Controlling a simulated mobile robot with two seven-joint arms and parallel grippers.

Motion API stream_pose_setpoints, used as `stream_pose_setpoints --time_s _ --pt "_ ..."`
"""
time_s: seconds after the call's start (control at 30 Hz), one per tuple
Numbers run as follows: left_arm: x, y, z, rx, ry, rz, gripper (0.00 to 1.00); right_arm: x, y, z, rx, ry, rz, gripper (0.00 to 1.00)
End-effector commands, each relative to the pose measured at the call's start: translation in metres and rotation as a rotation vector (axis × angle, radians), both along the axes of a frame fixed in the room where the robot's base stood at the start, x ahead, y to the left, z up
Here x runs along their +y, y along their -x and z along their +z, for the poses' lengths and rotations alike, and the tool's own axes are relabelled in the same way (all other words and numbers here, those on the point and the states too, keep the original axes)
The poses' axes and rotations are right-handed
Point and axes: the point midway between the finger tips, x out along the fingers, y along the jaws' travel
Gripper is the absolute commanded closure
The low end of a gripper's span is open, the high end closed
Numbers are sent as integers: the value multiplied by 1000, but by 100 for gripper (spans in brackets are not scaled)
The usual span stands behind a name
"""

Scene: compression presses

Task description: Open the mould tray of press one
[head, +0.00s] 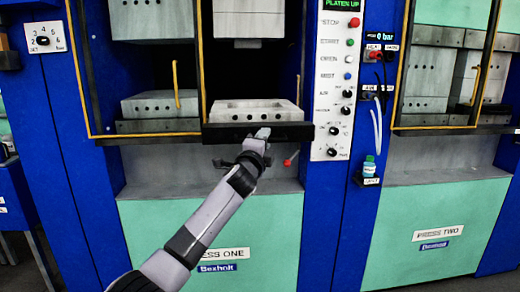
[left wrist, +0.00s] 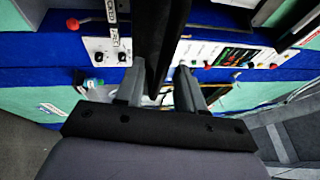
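The mould tray (head: 258,112) of press one is a pale grey block with a row of holes, sitting low in the press's right-hand opening. A black bar (head: 225,133) runs across its front, and it also shows as a dark upright strip in the left wrist view (left wrist: 165,40). My left gripper (head: 262,134) reaches up to the middle of this bar. In the left wrist view its fingers (left wrist: 160,88) stand on either side of the bar and look shut on it. The fingertips are partly hidden. My right gripper is not in view.
A control panel (head: 335,80) with buttons and knobs stands right of the opening. A red-knobbed lever (head: 288,161) sits below the tray. A yellow-edged guard frame (head: 197,70) borders the opening on the left. A small bottle (head: 369,168) and press two (head: 440,220) are farther right.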

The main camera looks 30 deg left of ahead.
Motion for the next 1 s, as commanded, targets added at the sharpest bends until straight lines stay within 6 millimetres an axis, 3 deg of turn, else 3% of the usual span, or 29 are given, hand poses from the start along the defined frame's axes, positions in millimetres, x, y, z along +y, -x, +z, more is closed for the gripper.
stream_pose_setpoints --time_s 0.6,1.0 --pt "-9 58 -13 3 -1 -3 62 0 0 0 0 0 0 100" --pt "-11 64 -14 4 0 -2 62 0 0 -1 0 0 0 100"
